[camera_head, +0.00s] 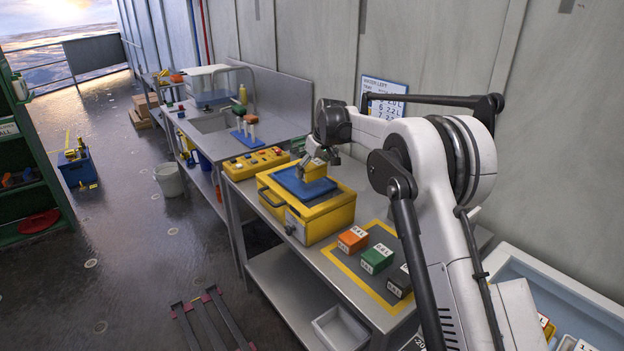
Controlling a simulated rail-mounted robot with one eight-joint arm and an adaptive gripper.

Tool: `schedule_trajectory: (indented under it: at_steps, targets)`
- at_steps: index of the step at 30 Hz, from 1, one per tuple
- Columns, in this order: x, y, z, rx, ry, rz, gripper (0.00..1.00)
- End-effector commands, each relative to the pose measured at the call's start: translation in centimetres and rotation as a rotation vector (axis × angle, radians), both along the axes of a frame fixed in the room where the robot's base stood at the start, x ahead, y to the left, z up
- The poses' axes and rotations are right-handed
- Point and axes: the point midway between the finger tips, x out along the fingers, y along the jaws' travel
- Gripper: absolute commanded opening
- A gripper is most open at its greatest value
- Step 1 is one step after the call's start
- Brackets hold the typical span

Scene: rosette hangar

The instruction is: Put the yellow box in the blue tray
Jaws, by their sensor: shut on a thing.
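The yellow box (313,171) is a small block held in my gripper (322,158), whose fingers are closed around its upper part. The blue tray (286,181) is a flat blue surface on top of a large yellow case (322,222) on the metal bench. The box is over the right back part of the tray. I cannot tell whether its underside touches the tray. The fingers are small here and partly hidden behind the wrist.
An orange box (352,239), a green box (377,258) and a dark grey box (399,281) stand in a yellow-bordered area on the bench. A yellow control panel (256,163) with buttons lies behind the case. A pale bin (560,290) is at the lower right.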

Motion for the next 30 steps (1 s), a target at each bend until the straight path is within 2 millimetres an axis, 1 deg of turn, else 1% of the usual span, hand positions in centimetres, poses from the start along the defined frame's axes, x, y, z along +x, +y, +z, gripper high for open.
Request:
schedule_trajectory:
  at_steps: [5, 12, 14, 25, 26, 30]
  targets:
    - [0.3, -0.2, -0.7, 0.0, 0.0, 0.001, 0.43]
    - [0.3, -0.2, -3.7, 0.001, 0.001, 0.0, 0.43]
    - [0.3, -0.2, -4.1, 0.001, 0.001, 0.0, 0.43]
    - [0.3, -0.2, -4.7, 0.001, 0.001, 0.0, 0.43]
    - [0.2, -0.2, -4.6, 0.001, 0.001, 0.0, 0.76]
    - [0.2, -0.2, -4.5, 0.001, 0.001, 0.0, 0.95]
